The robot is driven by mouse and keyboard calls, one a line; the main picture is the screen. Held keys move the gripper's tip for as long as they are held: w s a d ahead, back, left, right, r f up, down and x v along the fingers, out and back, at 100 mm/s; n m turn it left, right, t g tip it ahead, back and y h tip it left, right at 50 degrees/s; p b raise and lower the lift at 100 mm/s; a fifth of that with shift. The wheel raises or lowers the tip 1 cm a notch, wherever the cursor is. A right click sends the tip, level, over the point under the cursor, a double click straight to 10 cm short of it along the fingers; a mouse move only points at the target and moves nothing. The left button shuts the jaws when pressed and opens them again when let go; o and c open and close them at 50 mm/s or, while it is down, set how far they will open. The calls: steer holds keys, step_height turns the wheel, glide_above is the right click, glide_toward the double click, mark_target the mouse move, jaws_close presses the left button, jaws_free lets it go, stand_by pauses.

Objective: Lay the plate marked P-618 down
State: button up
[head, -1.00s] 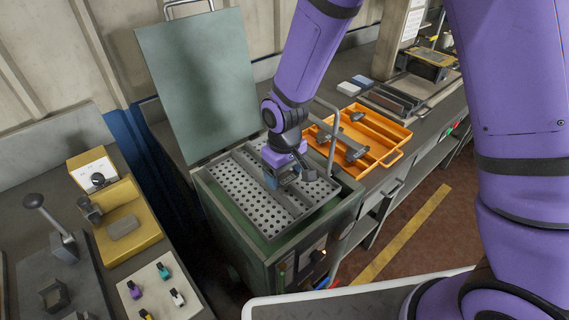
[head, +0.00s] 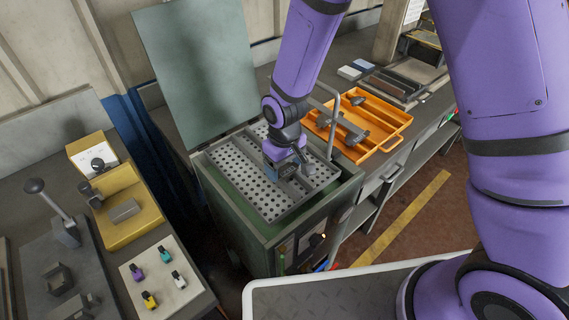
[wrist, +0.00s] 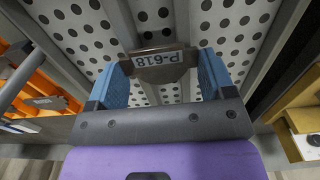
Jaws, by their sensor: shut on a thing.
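The plate marked P-618 (wrist: 160,60) is a dark brown-grey piece with a white label, readable in the wrist view. My gripper (wrist: 165,76) is shut on it, with one blue finger at each end of the plate. In the head view my gripper (head: 283,167) is over the perforated metal basket (head: 235,180) in the open green cabinet. The plate is mostly hidden there by the gripper. The basket floor with its round holes (wrist: 226,22) shows behind the plate in the wrist view. I cannot tell whether the plate touches the basket.
The basket has raised divider strips and an upright bent handle (head: 334,120) on its right. The cabinet lid (head: 195,70) stands open behind. An orange tray (head: 385,148) with dark parts is on the right bench. A yellow fixture (head: 118,205) and small coloured clips are on the left.

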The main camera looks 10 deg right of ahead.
steer(key=shift+f, duration=0.25)
steer(key=o, duration=0.9)
steer(key=shift+r, duration=0.2)
steer(key=shift+r, duration=1.8)
steer(key=shift+s+d, duration=1.1)
steer(key=shift+s, duration=0.55)
steer(key=shift+s+d, duration=1.15)
steer(key=shift+s, duration=0.5)
steer(key=shift+s+d, duration=1.1)
steer(key=shift+s, duration=0.55)
